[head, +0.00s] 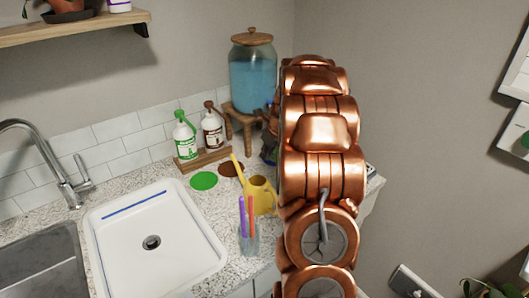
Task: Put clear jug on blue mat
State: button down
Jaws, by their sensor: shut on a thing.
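My copper arm fills the middle right of the head view and hides what lies behind it. My gripper cannot be made out; it is hidden behind the arm. I see no clear jug and no blue mat. A round green mat (203,181) and a round brown mat (231,169) lie bare on the counter, left of my arm. A small dark shape with blue on it (270,148) shows at the arm's left edge, too covered to name.
A yellow watering can (261,195) and a clear cup (249,241) with purple and orange sticks stand near the counter's front. Two spray bottles stand on a wooden tray (206,161). A dispenser of blue liquid (252,82) is on a wooden stand. A white basin (117,259) lies left.

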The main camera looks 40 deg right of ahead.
jog(key=shift+w, duration=0.65)
jog(key=shift+f+p, duration=0.45)
jog(key=shift+f, duration=0.1)
jog(key=shift+f, duration=0.1)
jog(key=c, duration=1.2)
grip_release()
jog(key=shift+f, duration=0.1)
jog(key=b+v, duration=0.3)
jog(key=v, duration=0.9)
jog(key=shift+s, duration=0.1)
